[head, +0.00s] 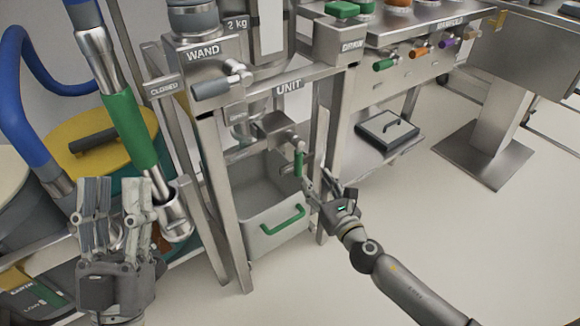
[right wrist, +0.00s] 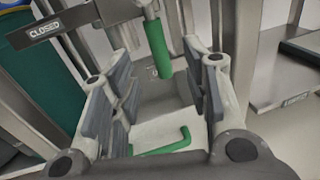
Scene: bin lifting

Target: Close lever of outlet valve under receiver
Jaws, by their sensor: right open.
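The outlet valve (head: 277,128) sits under the receiver in the steel frame. Its green lever (head: 299,163) hangs down from the valve; the green lever (right wrist: 158,48) also shows in the right wrist view, slightly tilted. My right gripper (head: 318,188) is open beside and below the lever in the head view. In the right wrist view the lever appears between the open fingers (right wrist: 158,100), beyond them and nearer the right one; contact cannot be told. My left gripper (head: 113,185) is open and empty in front of the wand with a green grip (head: 130,130).
A grey bin (head: 265,190) with a green handle (head: 283,219) stands below the valve. Frame posts flank it. A "CLOSED" sign (head: 163,89) is on the left post. A yellow-lidded drum (head: 85,140) stands left.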

